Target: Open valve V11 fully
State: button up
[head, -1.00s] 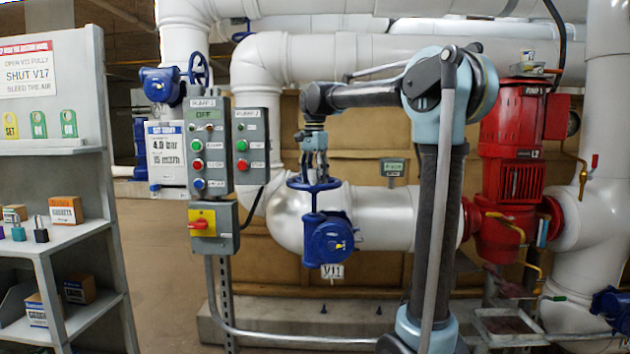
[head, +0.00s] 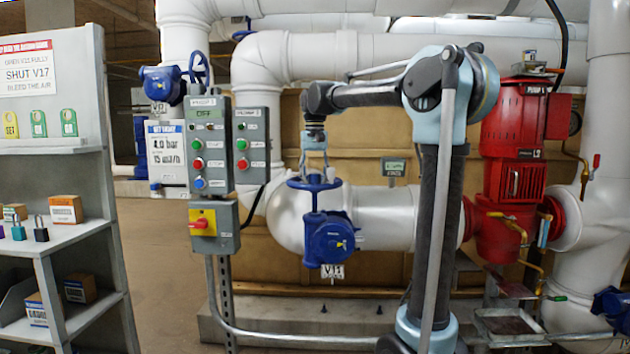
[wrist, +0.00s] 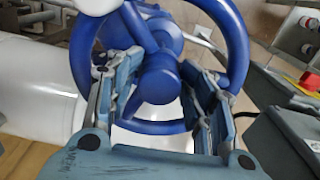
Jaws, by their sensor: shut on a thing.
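Valve V11 has a blue body (head: 330,238) on the white pipe, with a tag reading V11 (head: 332,272) under it. Its blue handwheel (head: 314,184) lies flat on top. My gripper (head: 315,172) points down onto the handwheel from above. In the wrist view my gripper (wrist: 163,95) has one padded finger on each side of the wheel's hub (wrist: 158,85), among the spokes and inside the rim. It is shut on the handwheel. The exact contact points of the finger pads are partly hidden by the spokes.
A pump control box (head: 208,145) with a red-and-yellow switch (head: 202,223) stands close left of V11. Another blue valve (head: 163,83) is up at the back left. A red pump (head: 513,150) stands right. A shelf (head: 75,235) with padlocks and boxes is at far left.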

jog(key=n, duration=0.5)
jog(key=shift+s+d+f+n, duration=0.1)
jog(key=shift+f+n, duration=0.05)
jog(key=shift+n, duration=0.25)
jog(key=n, duration=0.5)
jog(key=shift+n, duration=0.3)
jog(key=n, duration=1.1)
jog(key=o, duration=0.9)
